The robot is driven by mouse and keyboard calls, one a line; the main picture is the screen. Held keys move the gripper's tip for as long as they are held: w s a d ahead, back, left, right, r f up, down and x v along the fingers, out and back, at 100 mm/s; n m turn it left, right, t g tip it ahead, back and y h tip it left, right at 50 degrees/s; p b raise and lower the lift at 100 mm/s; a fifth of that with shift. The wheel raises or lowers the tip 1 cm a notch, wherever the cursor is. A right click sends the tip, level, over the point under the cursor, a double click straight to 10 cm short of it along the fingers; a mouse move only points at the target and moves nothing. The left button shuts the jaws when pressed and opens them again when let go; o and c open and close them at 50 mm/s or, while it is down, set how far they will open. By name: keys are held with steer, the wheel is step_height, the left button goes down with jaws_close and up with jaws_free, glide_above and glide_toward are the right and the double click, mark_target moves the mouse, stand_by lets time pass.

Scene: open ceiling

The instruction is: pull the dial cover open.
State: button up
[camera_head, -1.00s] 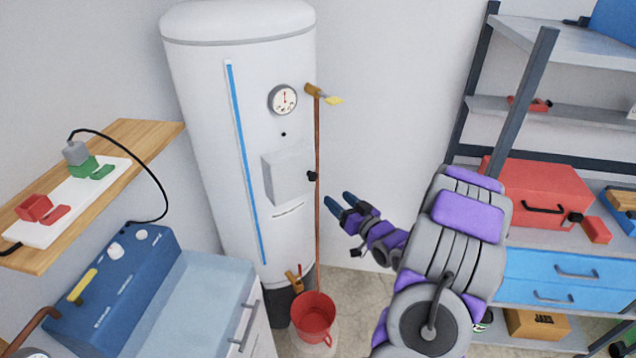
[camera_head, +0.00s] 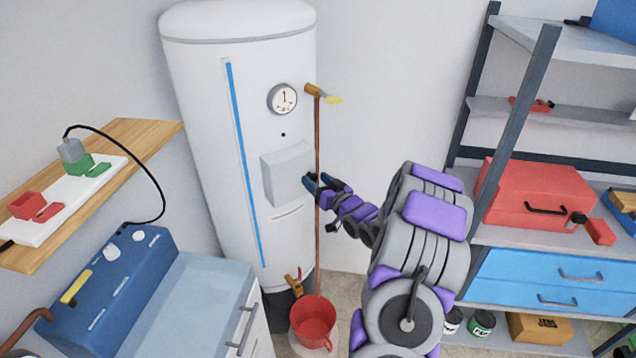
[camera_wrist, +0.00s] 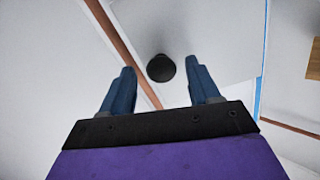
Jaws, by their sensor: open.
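The dial cover (camera_head: 286,176) is a pale grey box on the front of the white water heater (camera_head: 205,130), and it looks closed. Its black knob (camera_wrist: 161,67) shows in the wrist view, just ahead of and between the two blue fingertips. In the head view the fingers hide the knob. My gripper (camera_head: 316,181) is open at the right edge of the cover, with its fingers on either side of the knob's line. The wrist view shows my gripper (camera_wrist: 163,76) empty; I cannot tell if it touches the knob.
A copper pipe (camera_head: 317,235) runs vertically right beside the cover, close to my fingers. A red bucket (camera_head: 313,325) stands below. A shelf rack with a red toolbox (camera_head: 537,194) is to the right.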

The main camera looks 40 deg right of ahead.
steer(key=shift+c, duration=0.2)
jaws_close()
stand_by(0.3)
